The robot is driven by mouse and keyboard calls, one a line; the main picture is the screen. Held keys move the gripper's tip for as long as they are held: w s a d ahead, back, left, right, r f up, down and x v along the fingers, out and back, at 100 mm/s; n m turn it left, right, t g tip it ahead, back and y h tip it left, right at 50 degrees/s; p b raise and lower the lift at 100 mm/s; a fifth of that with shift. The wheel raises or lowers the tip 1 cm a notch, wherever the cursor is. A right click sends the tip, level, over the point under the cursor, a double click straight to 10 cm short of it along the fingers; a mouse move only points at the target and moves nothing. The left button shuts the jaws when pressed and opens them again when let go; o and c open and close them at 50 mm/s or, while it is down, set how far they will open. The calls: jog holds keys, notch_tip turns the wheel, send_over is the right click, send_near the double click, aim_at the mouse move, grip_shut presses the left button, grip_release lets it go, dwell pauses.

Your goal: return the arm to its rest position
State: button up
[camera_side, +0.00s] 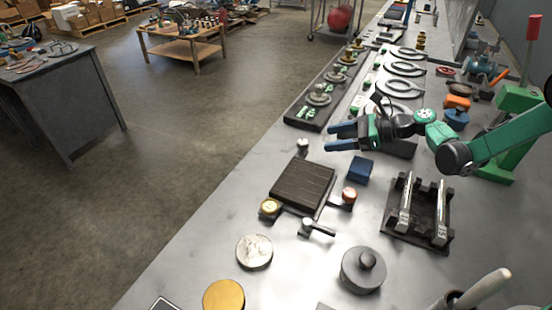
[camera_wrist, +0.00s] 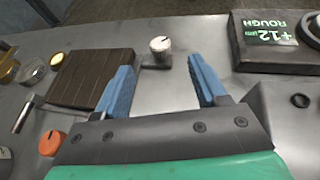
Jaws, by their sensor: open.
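My gripper (camera_side: 334,138) is at the end of my green and black arm, above the long grey bench. Its two blue fingers are apart with nothing between them. In the wrist view the open gripper (camera_wrist: 158,88) points toward a small silver-topped knob (camera_wrist: 160,45) on the bench, beyond the fingertips. The same knob (camera_side: 303,146) shows in the side view, left of and below the fingers. The gripper appears raised clear of the bench.
A dark ribbed plate (camera_side: 303,186), a blue block (camera_side: 360,169) and a black fixture with metal bars (camera_side: 420,210) stand near the gripper. A lidded grey pot (camera_side: 363,272) is in front. A dark tray marked in green (camera_side: 300,120) lies behind.

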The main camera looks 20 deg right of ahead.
jog(key=shift+s+d, duration=0.1)
jog(key=shift+d, duration=0.05)
jog(key=shift+r, duration=0.1)
jog(key=w+d+r+m+t, duration=0.1)
jog(key=w+r+m+t, duration=0.2)
jog(key=r+m+t, duration=0.8)
jog(key=s+d+r+m+t+h, duration=0.1)
jog(key=d+r+m+h, duration=0.2)
jog(key=r+m+h, duration=0.4)
jog(key=s+d+r+m+h, duration=0.1)
jog(key=d+r+m+h, duration=0.25)
jog(key=m, duration=0.45)
jog(key=s+a+f+m+g, duration=0.1)
jog(key=s+f+m+g, duration=0.5)
jog(key=s+m, duration=0.3)
jog(key=s+f+m+g, duration=0.6)
jog(key=s+m, duration=0.4)
jog(key=m, duration=0.2)
jog(key=shift+s+a+m+h, duration=0.3)
jog(key=shift+a+h, duration=0.05)
jog(key=shift+h, duration=0.1)
